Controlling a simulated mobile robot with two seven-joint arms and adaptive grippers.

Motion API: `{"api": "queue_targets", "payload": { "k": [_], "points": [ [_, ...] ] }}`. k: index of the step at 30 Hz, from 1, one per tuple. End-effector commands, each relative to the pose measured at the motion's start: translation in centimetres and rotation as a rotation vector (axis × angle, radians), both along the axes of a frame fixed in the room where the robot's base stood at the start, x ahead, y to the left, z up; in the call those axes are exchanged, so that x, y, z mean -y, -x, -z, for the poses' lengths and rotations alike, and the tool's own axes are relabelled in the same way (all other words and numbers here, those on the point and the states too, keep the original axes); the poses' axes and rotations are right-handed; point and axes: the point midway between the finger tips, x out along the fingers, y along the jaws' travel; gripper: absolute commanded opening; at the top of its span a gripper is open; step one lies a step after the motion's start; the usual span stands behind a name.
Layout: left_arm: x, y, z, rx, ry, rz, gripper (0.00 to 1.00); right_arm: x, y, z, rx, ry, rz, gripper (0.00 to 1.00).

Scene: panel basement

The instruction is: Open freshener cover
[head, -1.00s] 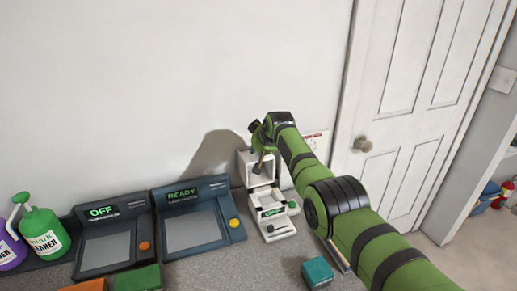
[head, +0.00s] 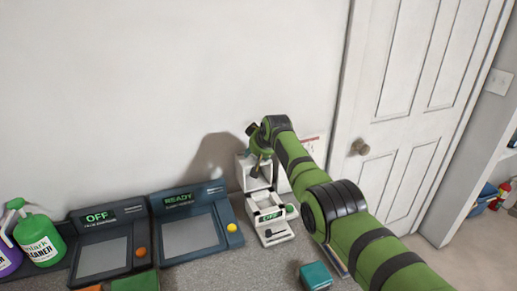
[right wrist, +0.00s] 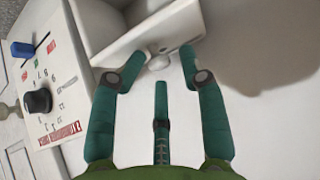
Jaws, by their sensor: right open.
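The freshener is a small white unit (head: 272,228) on the counter against the wall, with a lit green display. Its white cover (head: 245,172) appears raised at the back, above an open box-like body. My right gripper (head: 262,165) is at this cover, pointing down, partly hiding it. In the right wrist view, the right gripper (right wrist: 162,62) is open, its fingers spread near a white panel (right wrist: 185,25) with a small rounded knob between the fingertips. I cannot tell whether a finger touches it. My left gripper is not in view.
Two dark consoles reading OFF (head: 100,240) and READY (head: 190,225) stand left of the unit. A green cleaner bottle (head: 40,240) is at far left. A teal box (head: 315,276) lies in front. A labelled panel with a black knob (right wrist: 38,101) shows in the wrist view.

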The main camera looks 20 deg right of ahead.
Motion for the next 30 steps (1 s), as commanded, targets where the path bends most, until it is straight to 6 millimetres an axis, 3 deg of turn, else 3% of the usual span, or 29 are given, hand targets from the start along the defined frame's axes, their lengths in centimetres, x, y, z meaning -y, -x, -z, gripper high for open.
{"api": "queue_targets", "payload": {
  "k": [13,30],
  "points": [
    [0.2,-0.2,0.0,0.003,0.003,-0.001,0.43,0.0,1.8,-1.7,0.000,-0.001,-0.001,0.43],
    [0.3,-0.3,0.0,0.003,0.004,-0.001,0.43,0.3,7.1,-7.9,0.007,0.000,0.000,0.43]
  ]
}}
